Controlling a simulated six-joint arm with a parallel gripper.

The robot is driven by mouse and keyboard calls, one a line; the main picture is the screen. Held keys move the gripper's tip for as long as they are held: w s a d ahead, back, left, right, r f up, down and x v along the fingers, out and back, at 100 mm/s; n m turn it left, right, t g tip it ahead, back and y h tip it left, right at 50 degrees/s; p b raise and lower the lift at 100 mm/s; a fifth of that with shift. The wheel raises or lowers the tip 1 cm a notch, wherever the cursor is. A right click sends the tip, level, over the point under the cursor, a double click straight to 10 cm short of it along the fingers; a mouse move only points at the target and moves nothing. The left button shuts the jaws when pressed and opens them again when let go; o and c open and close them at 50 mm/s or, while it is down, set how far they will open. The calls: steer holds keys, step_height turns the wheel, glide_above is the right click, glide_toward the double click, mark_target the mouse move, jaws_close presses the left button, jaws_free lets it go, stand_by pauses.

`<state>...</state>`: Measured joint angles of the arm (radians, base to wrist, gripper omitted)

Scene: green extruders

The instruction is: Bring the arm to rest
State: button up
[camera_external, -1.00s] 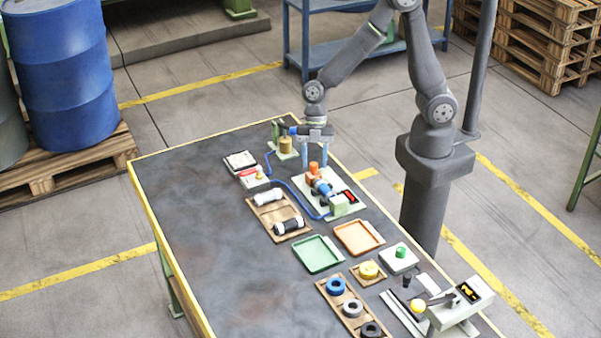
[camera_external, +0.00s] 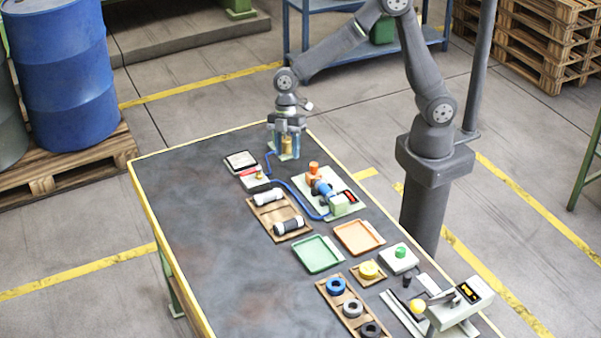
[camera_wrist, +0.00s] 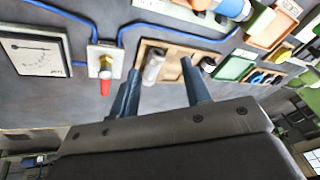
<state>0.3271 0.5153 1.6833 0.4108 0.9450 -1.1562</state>
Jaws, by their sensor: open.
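My gripper (camera_external: 288,143) is at the far end of the dark workbench (camera_external: 220,230), pointing down beside or around a brass-coloured cylinder (camera_external: 287,143) on a small stand; I cannot tell whether it touches it. In the wrist view my two blue fingers (camera_wrist: 160,85) are spread apart with nothing between their tips but the bench items beyond. The arm reaches over from its column on the right, elbow bent high.
A gauge (camera_wrist: 38,52) and a red-handled valve (camera_wrist: 105,70) lie near the gripper. An orange and blue extruder unit (camera_external: 322,185), a green tray (camera_external: 318,254), an orange tray (camera_external: 358,237) and spools (camera_external: 335,286) line the bench's right side. Its left side is clear.

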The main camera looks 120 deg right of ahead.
steer(key=w+d+f+m, duration=0.2)
steer(key=w+m, duration=0.2)
steer(key=w, duration=0.1)
steer(key=shift+d, duration=0.35)
steer(key=shift+f, duration=0.1)
steer(key=shift+s+a+r+n+t+y, duration=0.15)
steer(key=shift+s+a+r+n, duration=0.7)
steer(key=shift+s+n, duration=0.85)
steer(key=shift+s+a+r+n+t+y, duration=0.1)
steer(key=shift+s+a+r+n, duration=0.35)
steer(key=shift+s+a+n, duration=1.25)
steer(key=shift+s+a+r+n+t+y, duration=0.15)
steer(key=shift+s+a+r+n, duration=0.65)
steer(key=shift+s, duration=1.6)
steer(key=shift+w+d+f, duration=0.1)
steer(key=shift+d+f, duration=0.05)
steer(key=shift+d, duration=0.25)
